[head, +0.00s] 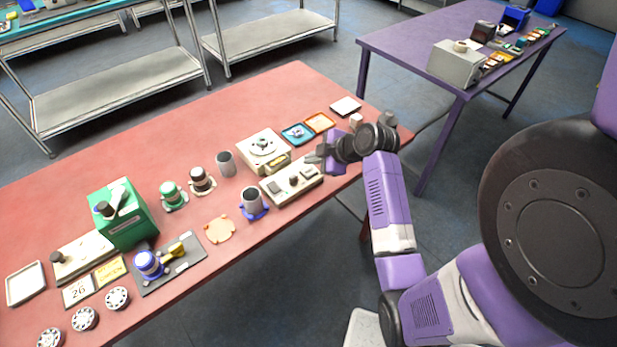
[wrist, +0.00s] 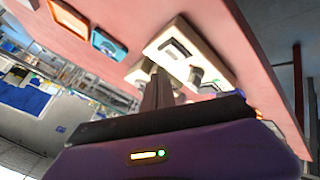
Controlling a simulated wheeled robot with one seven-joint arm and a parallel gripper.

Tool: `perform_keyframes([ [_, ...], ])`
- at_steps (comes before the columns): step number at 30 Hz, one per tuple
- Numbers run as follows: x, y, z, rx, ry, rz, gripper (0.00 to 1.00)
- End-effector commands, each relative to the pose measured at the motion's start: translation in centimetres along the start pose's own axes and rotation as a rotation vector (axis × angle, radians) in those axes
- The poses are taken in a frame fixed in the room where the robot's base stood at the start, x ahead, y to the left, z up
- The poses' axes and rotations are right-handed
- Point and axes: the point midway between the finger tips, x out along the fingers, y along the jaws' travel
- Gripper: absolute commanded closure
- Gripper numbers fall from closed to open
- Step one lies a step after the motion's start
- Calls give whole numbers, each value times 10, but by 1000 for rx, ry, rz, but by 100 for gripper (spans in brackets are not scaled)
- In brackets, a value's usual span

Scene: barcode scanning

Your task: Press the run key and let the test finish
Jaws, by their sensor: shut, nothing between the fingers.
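A cream control panel (head: 283,196) lies on the red table near its front edge, with a dark square part, a dark knob and another small control on top. It also shows in the wrist view (wrist: 213,52). I cannot tell which control is the run key. A cream test machine (head: 250,150) with a round plate on top stands just behind the panel. My gripper (head: 320,157) is at the panel's right end, its fingers together and empty. In the wrist view, the gripper (wrist: 157,84) partly covers the panel's edge. I cannot tell whether the fingertips touch anything.
A blue tray (head: 298,133) and an orange tray (head: 319,122) lie behind my gripper. A grey cup in a blue holder (head: 252,203) stands left of the panel. A green machine (head: 124,215) and several small parts fill the left side. A purple table (head: 398,38) stands at the back right.

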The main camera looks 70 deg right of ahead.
Motion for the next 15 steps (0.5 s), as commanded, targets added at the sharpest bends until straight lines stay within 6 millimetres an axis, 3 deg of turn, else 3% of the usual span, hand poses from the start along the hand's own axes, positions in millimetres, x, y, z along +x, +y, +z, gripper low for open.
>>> perform_keyframes([
  [4,11,-8,8,0,0,-1,100],
  [15,11,-8,8,0,0,0,100],
])
